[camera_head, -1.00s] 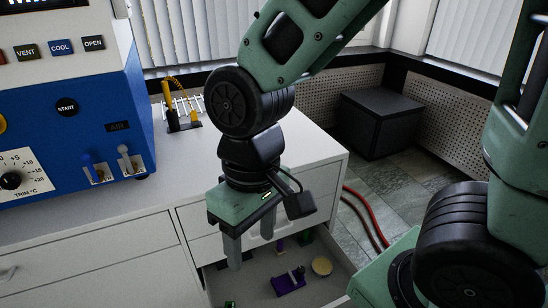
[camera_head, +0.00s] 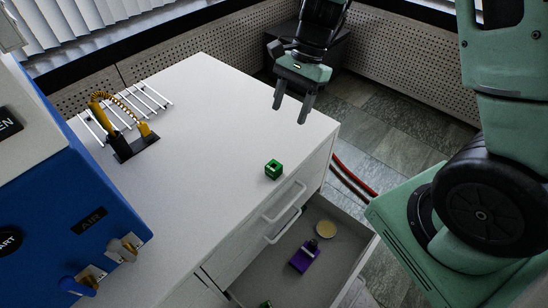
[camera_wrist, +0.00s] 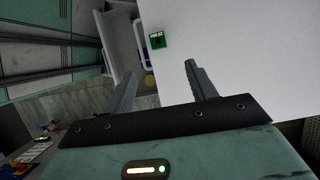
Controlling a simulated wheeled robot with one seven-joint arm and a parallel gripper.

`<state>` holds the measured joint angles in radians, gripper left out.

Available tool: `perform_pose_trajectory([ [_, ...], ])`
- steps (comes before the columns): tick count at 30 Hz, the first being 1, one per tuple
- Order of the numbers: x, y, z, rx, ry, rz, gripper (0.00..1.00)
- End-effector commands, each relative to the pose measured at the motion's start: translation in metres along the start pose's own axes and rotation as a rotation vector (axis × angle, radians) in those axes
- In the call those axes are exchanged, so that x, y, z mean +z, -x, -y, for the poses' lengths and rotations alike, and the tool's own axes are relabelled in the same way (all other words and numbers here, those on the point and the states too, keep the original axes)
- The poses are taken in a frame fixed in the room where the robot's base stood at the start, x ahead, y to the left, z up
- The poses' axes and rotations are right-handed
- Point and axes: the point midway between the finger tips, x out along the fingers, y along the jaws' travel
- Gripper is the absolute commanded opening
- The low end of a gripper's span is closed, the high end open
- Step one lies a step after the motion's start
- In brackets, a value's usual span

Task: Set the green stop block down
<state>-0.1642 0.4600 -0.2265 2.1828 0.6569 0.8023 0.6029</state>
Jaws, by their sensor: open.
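The green stop block (camera_head: 273,169) sits on the white cabinet top, near its front edge above the drawer handles. It also shows in the wrist view (camera_wrist: 157,41), beyond the fingertips and close to the counter edge. My gripper (camera_head: 293,104) is open and empty, with its fingers pointing down near the far right part of the cabinet top. It is apart from the block. In the wrist view the two fingers (camera_wrist: 161,66) are spread with nothing between them.
An open drawer (camera_head: 345,254) below the block holds a purple item (camera_head: 303,256), a round tan disc (camera_head: 326,229) and a green piece (camera_head: 266,304). A blue machine (camera_head: 75,215) stands at left. A white rack (camera_head: 150,95) and a yellow-corded tool (camera_head: 122,140) are behind. The middle counter is clear.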

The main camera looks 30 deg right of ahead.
Motion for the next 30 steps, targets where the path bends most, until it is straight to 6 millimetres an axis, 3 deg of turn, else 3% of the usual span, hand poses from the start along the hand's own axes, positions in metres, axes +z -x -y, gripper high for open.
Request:
perform_pose_trajectory([
  [15, 0.0, -0.101, -0.002, 0.005, 0.002, 0.001, 0.56],
  [23, 0.0, -0.121, -0.002, 0.004, 0.004, 0.001, 0.56],
  [30, -0.001, -0.155, -0.006, 0.006, 0.003, 0.001, 0.56],
])
